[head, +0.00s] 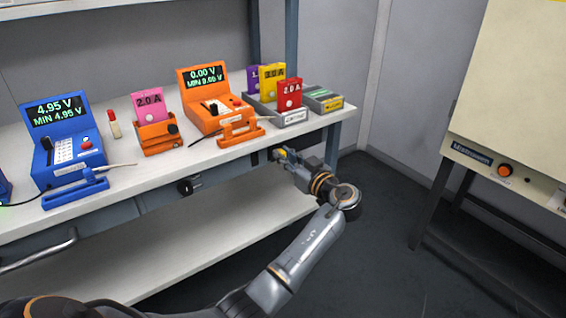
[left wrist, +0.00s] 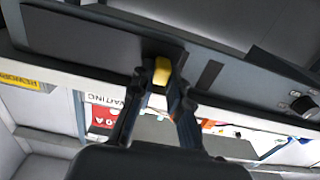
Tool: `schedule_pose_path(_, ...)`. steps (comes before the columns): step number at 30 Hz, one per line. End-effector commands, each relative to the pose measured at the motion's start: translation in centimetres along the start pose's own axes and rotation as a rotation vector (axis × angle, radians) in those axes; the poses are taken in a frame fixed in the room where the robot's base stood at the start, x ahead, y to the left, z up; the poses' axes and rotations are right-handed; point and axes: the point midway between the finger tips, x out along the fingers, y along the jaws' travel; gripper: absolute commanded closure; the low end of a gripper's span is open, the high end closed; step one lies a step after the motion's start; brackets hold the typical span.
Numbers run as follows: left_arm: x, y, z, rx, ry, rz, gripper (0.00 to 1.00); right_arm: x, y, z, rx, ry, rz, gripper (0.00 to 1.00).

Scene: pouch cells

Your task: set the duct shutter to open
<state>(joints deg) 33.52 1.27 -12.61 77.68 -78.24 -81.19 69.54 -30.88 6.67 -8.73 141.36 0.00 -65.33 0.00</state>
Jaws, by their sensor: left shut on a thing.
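A small yellow handle (head: 281,152) sits at the front edge of the bench, near its right end. It looks like the duct shutter's handle. In the left wrist view the yellow handle (left wrist: 162,70) stands at the edge of a dark grey plate (left wrist: 90,35), which looks like the shutter, on the bench's front rail. My left gripper (head: 278,156) is shut on the handle, with one finger on each side of it, as the left wrist view (left wrist: 161,85) shows. The lettering and the shutter's position marks cannot be made out. My right gripper is not in view.
The bench top (head: 190,165) holds a blue meter (head: 65,150), an orange meter (head: 210,105), an orange cradle with a pink pouch (head: 148,105) and grey trays with pouches (head: 290,95). A black knob (head: 186,187) is on the front rail. A cream cabinet (head: 515,100) stands right; floor between is clear.

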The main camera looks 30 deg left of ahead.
Motion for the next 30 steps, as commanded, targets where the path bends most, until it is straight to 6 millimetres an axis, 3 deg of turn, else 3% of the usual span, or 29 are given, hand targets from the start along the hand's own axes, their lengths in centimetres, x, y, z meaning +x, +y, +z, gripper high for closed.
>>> schedule_pose_path(11, -0.1, 0.4, -0.2, -0.003, 0.001, 0.011, 1.00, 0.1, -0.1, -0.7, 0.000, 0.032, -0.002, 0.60)
schedule_pose_path(12, -0.1, 0.4, -0.2, -0.003, 0.002, 0.011, 0.80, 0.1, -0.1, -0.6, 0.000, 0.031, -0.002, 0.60)
schedule_pose_path(15, -0.1, 0.4, -0.2, -0.003, 0.002, 0.011, 0.60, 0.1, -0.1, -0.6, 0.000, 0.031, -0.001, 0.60)
schedule_pose_path(25, -0.2, 0.3, -0.1, -0.001, 0.000, 0.007, 0.60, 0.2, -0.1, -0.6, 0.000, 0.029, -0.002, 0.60)
schedule_pose_path(30, -2.2, 0.3, -0.1, -0.003, -0.001, 0.010, 0.60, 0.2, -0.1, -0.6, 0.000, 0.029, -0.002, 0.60)
